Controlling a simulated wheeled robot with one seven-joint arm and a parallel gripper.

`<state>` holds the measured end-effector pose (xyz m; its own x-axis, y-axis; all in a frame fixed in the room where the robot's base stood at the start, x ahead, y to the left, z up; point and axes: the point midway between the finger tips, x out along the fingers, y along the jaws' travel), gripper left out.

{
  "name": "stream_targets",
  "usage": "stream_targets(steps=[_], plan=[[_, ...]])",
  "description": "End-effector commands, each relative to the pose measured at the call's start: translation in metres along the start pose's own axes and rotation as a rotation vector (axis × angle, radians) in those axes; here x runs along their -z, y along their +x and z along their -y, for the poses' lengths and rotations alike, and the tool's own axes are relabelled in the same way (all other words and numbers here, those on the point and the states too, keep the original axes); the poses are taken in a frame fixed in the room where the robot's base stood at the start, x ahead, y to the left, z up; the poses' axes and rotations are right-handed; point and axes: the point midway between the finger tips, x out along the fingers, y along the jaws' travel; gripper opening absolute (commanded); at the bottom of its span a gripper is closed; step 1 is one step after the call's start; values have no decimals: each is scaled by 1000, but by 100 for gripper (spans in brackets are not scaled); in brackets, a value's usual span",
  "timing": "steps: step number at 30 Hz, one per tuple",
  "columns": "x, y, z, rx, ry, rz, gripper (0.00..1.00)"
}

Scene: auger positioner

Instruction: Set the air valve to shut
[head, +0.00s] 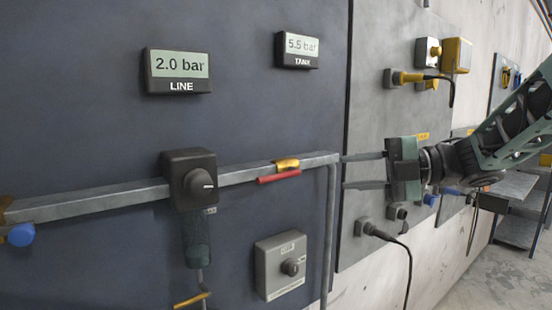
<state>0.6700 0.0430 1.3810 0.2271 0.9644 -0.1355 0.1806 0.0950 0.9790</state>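The air valve (286,164) is a small yellow brass body on the grey horizontal pipe. Its red lever (280,176) lies along the pipe, just below it. My gripper (346,172) is to the right of the valve, its two fingers pointing left, one above the other with a clear gap. It is open, holds nothing and looks apart from the lever. The LINE display (180,66) reads 2.0 bar and the TANK display (301,45) reads 5.5 bar.
A black regulator with a round knob (201,186) sits on the pipe left of the valve. A grey box with a knob (282,266) is mounted below. A vertical pipe (331,235) runs down near my gripper. Sockets with a yellow plug (405,78) and a black plug (378,232) are at right.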

Motion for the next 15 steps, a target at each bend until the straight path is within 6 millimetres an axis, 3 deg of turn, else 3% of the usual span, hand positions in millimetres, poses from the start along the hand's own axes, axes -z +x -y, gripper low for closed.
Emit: stream_targets(steps=[5,15], plan=[[6,-3,-2,12,-23,-52,34],[11,56,-4,12,-19,-54,34]])
